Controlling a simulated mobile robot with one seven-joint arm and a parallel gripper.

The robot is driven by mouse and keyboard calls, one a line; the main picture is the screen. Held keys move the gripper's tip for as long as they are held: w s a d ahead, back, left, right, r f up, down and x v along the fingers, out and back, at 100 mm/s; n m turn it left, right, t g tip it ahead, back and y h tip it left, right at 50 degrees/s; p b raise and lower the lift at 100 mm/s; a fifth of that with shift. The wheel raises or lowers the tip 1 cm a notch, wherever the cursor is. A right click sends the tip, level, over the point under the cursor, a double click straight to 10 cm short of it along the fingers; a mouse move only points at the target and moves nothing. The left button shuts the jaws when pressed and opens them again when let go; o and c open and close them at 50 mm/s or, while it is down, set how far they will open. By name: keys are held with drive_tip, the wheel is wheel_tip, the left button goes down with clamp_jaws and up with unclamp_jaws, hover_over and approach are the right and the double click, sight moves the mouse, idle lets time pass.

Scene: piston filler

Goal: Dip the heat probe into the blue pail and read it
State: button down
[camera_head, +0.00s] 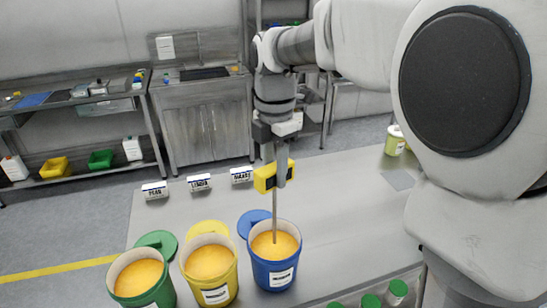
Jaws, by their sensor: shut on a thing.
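The heat probe (265,178) has a yellow and black body and a long thin metal stem pointing straight down. My gripper (282,170) is shut on the probe's body, above the blue pail. The blue pail (272,275) stands open on the table at the right of a row of pails, filled with an orange content (284,246). The stem's lower end overlaps the orange surface in the picture and appears to reach it; how deep it goes I cannot tell. The probe's reading cannot be made out.
A yellow pail (216,289) and a green pail (159,293) with orange content stand left of the blue one, with lids behind. Small labelled signs (199,182) line the table's back edge. Green-capped jars (371,301) are at the front.

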wheel_tip(320, 180, down, 8)
drive_tip(key=b, duration=0.5)
drive_tip(key=shift+f, duration=0.15)
idle(4.1)
wheel_tip(320, 180, up, 15)
drive_tip(key=p, duration=1.3)
drive_tip(key=shift+s, duration=0.1)
